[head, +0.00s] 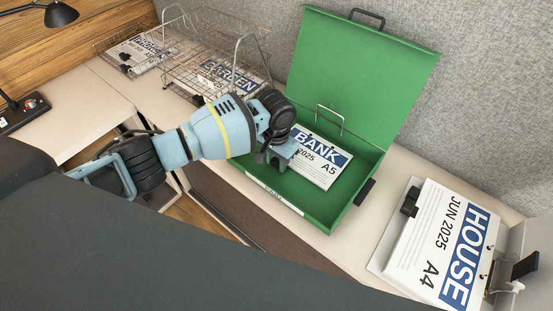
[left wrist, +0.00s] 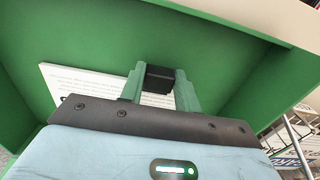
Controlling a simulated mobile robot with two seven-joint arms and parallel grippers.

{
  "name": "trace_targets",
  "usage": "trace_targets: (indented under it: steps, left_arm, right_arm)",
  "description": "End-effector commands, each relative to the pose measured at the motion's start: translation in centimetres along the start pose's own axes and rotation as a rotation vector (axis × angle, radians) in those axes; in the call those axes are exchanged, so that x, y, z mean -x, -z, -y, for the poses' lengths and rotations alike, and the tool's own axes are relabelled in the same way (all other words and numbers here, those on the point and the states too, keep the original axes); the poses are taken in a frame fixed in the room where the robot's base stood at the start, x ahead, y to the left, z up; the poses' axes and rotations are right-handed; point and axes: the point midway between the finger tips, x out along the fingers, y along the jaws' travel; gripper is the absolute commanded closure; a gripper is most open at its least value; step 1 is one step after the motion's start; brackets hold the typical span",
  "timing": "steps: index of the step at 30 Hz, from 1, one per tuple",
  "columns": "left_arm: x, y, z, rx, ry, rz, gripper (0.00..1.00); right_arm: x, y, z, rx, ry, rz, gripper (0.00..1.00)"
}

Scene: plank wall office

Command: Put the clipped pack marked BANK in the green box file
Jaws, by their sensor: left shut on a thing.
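The BANK pack (head: 325,166), white with a blue title band and A5 mark, is inside the open green box file (head: 368,52), within its walls. I cannot tell if it rests fully on the floor. My left gripper (head: 282,152) reaches over the box's left side and is shut on the pack's black clip. In the left wrist view, the green fingers (left wrist: 160,88) close around the black clip (left wrist: 160,78), with the white pack (left wrist: 75,84) beyond, inside the green walls. The pack's clipped edge is partly hidden by the gripper in the head view. My right gripper is not in view.
A wire basket (head: 215,45) with the GARDEN pack (head: 228,76) stands behind left, another pack (head: 140,50) beside it. The HOUSE pack (head: 440,240) lies at the right. The box lid stands open near the grey wall (head: 480,90). A black lamp (head: 60,14) is at upper left.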

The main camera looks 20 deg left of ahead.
Motion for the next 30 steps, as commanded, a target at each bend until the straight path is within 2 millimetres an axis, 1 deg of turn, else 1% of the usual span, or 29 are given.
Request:
trace_targets:
  steps: [6,7,9,12,20,23,26,30]
  left_arm:
    - [-0.3,0.0,0.0,0.0,0.0,0.0,1.0]
    - [-0.3,0.0,0.0,0.0,0.001,0.0,0.67]
    - [-0.3,0.0,0.0,0.0,0.001,0.0,0.57]
    - [-0.3,0.0,0.0,0.0,0.001,0.0,0.46]
    - [-0.2,0.0,0.0,0.0,0.001,0.0,0.46]
    - [0.3,0.0,0.1,0.0,0.001,-0.002,0.46]
    - [1.5,0.1,0.0,0.0,0.001,-0.003,0.46]
    - [4.2,0.1,0.1,-0.001,0.001,-0.007,0.46]
  right_arm:
    - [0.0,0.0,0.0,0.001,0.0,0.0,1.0]
    - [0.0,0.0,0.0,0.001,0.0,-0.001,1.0]
    - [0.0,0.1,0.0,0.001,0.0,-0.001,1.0]
    - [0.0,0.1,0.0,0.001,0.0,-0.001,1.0]
    - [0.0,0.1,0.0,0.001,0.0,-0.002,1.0]
    - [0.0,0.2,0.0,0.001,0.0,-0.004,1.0]
    - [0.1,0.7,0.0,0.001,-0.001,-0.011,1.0]
    - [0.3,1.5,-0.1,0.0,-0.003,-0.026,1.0]
